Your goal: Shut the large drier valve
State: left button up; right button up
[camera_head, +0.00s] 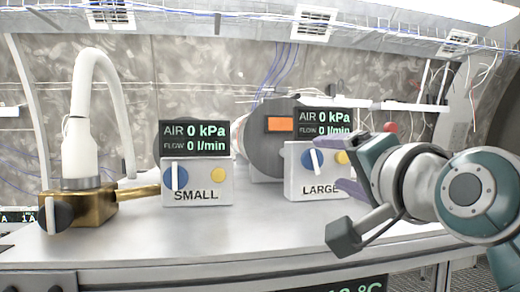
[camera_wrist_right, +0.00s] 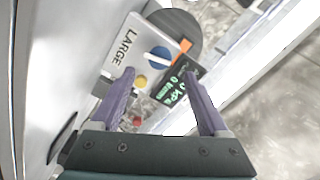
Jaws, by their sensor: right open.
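The large drier box (camera_head: 301,178) is a white block marked LARGE, standing at the right of the steel bench. Its valve is a blue knob (camera_head: 309,162) with a white bar handle, near upright and leaning slightly left at the top in the head view. A yellow button (camera_head: 341,157) is beside it. The knob also shows in the right wrist view (camera_wrist_right: 160,57), between and beyond the fingertips. My right gripper (camera_head: 352,172) is open and empty, its purple fingers just right of the box; I cannot tell whether they touch it. My left gripper is out of view.
A display (camera_head: 325,121) reading 0 kPa and 0 l/min stands above the box. To the left are the small drier box (camera_head: 197,186) and a brass fitting (camera_head: 95,207) with a white hose (camera_head: 82,135). The bench front (camera_head: 200,235) is clear.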

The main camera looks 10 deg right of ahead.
aim_at(315, 159)
jog(key=w+p, duration=0.2)
jog(key=w, duration=0.2)
jog(key=shift+w+r, duration=0.15)
jog(key=shift+w, duration=0.25)
jog(key=shift+w+p, duration=0.45)
jog(key=shift+w, duration=0.4)
grip_shut()
